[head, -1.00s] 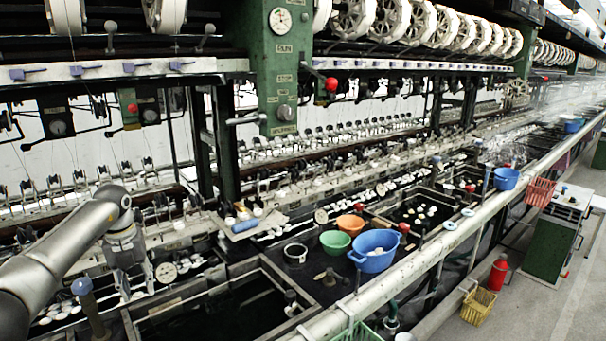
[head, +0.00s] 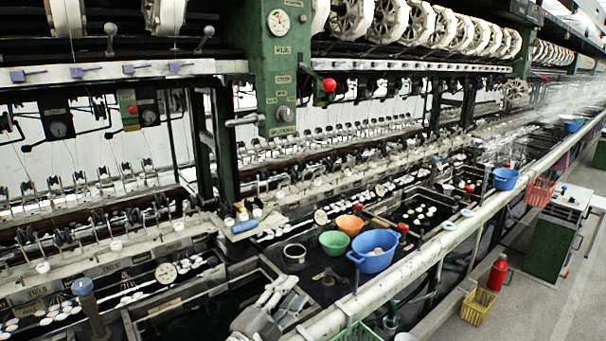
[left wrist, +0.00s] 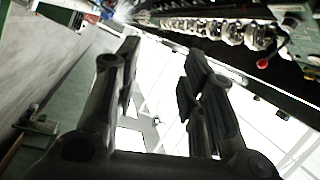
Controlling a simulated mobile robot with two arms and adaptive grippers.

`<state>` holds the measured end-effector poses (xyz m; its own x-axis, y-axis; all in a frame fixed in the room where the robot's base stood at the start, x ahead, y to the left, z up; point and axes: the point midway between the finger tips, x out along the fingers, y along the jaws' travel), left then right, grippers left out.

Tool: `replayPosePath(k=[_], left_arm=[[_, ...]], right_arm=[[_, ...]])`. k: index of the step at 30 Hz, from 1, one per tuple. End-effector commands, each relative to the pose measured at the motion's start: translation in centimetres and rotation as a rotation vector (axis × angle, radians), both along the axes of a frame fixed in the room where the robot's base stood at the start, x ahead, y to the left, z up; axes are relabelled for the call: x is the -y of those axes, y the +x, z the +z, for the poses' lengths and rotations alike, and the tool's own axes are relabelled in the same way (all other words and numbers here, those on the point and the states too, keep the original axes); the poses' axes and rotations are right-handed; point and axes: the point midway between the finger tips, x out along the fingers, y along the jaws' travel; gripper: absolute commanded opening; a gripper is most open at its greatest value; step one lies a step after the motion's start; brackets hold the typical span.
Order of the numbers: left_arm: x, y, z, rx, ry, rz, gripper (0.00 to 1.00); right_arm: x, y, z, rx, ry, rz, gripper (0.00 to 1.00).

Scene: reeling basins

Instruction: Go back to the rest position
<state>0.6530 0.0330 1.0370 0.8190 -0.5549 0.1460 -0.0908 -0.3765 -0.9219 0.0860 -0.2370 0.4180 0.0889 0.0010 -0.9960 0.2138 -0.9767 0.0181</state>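My left gripper (head: 281,296) shows at the bottom middle of the head view, low over the front edge of the dark basin, with its fingers pointing up and to the right. In the left wrist view its two dark fingers (left wrist: 160,65) stand apart with nothing between them. It looks clear of the bowls on the bench. My right gripper is in neither view.
A dark rectangular basin (head: 140,312) lies left of my gripper. A metal ring (head: 294,254), green bowl (head: 334,243), orange bowl (head: 350,225) and blue basin (head: 373,251) stand to its right. A pale front rail (head: 400,272) runs alongside.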

Motion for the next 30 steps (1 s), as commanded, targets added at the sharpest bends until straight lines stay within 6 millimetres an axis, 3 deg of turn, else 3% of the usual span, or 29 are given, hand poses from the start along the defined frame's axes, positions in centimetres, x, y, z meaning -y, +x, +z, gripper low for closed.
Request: replayPosePath(k=[5,8,12,15,21,30], left_arm=[[-6.2,-3.2,-3.1,-0.243,-0.284,0.306,0.37],[-9.8,-6.1,-6.4,-0.417,-0.401,0.47,0.37],[-14.0,-12.1,-11.5,-0.69,-0.516,0.676,0.37],[-15.8,-17.1,-14.6,-0.88,-0.564,0.788,0.37],[-17.2,-25.6,-18.1,-1.173,-0.593,0.92,0.37],[-17.4,-35.7,-19.5,-1.492,-0.576,1.014,0.37]], right_arm=[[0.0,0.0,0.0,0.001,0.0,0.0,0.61],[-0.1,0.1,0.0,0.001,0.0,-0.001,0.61],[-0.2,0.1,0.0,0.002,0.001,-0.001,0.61],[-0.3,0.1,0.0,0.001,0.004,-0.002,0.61],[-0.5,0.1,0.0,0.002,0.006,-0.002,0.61],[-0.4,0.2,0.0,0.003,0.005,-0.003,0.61]])
